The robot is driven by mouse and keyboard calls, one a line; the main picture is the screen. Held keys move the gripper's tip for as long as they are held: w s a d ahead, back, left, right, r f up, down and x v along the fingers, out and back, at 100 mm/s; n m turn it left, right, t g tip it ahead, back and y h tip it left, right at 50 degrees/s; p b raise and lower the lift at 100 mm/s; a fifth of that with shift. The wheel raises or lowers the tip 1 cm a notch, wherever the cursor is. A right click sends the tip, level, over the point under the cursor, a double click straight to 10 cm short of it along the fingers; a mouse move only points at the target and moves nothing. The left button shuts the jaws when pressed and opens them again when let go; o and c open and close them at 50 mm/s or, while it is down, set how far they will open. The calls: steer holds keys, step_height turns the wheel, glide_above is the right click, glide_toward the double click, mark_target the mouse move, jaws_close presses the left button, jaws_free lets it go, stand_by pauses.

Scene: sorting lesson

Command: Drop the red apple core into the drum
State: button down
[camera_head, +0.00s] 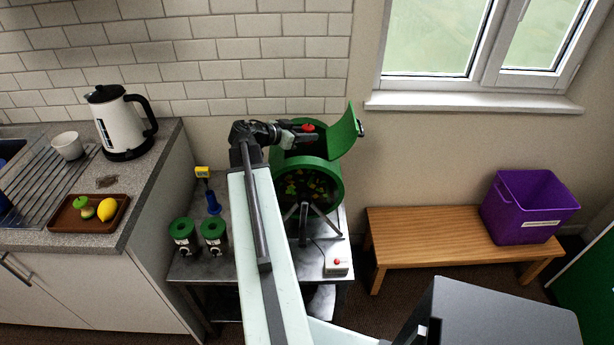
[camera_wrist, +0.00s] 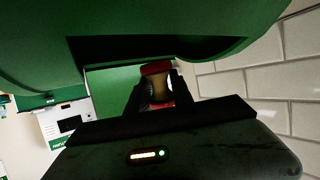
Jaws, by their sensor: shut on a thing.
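The red apple core (camera_wrist: 157,70) has red ends and a pale, narrow middle. My gripper (camera_wrist: 158,92) is shut on it in the wrist view. In the head view my gripper (camera_head: 307,133) holds the core (camera_head: 308,128) at the top of the green drum (camera_head: 333,178), by its raised lid (camera_head: 345,132). The drum lies on its side on a stand on a metal table, and its round front shows mixed scraps inside. The drum also fills the top of the wrist view (camera_wrist: 180,20). My arm hides part of the drum's left side.
Two green-topped canisters (camera_head: 183,231), a blue and yellow tool (camera_head: 209,192) and a box with a red button (camera_head: 337,262) share the metal table. A counter at left holds a kettle (camera_head: 121,125) and a wooden tray (camera_head: 67,219). A purple bin (camera_head: 527,207) stands on a bench (camera_head: 430,240).

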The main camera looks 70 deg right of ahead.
steer(key=c, duration=1)
jaws_free()
steer(key=shift+c, duration=0.2)
steer(key=shift+r, duration=0.1)
steer(key=p+v, duration=0.3)
steer(key=v, duration=0.4)
steer(key=shift+w+a, duration=0.2)
steer(key=shift+a, duration=0.1)
